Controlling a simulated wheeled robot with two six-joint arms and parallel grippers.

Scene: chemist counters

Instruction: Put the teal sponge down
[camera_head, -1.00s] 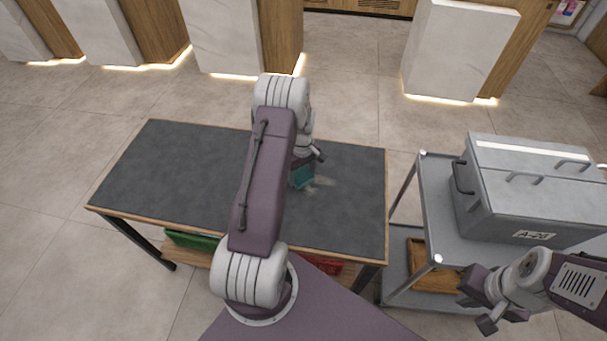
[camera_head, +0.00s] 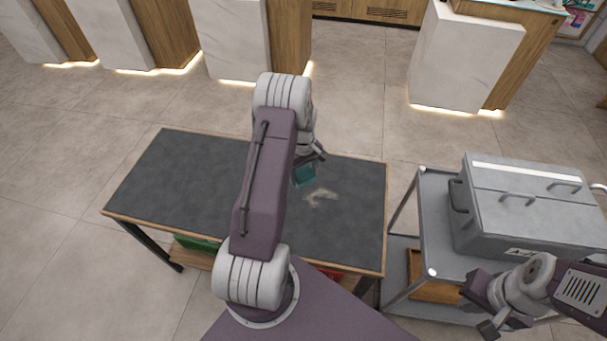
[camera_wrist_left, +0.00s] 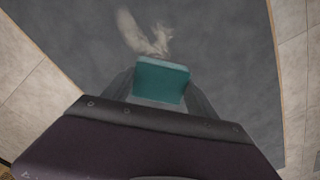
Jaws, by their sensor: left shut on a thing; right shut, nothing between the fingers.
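The teal sponge (camera_head: 304,176) is held in my left gripper (camera_head: 312,160), over the dark tabletop (camera_head: 190,185). In the left wrist view the sponge (camera_wrist_left: 161,81) sits between the fingers of my left gripper (camera_wrist_left: 160,92), which is shut on it. I cannot tell whether the sponge touches the tabletop. A pale smear (camera_head: 320,196) lies on the tabletop beside the sponge; it also shows in the left wrist view (camera_wrist_left: 145,35). My left arm hides part of the table. My right gripper (camera_head: 484,312) is shut and empty, at the lower right near the cart.
A grey metal cart (camera_head: 432,225) stands right of the table with a large grey case (camera_head: 530,215) on it. A green item (camera_head: 195,243) and a red item (camera_head: 330,274) are below the tabletop. The table's left part is clear. White counters (camera_head: 465,60) stand behind.

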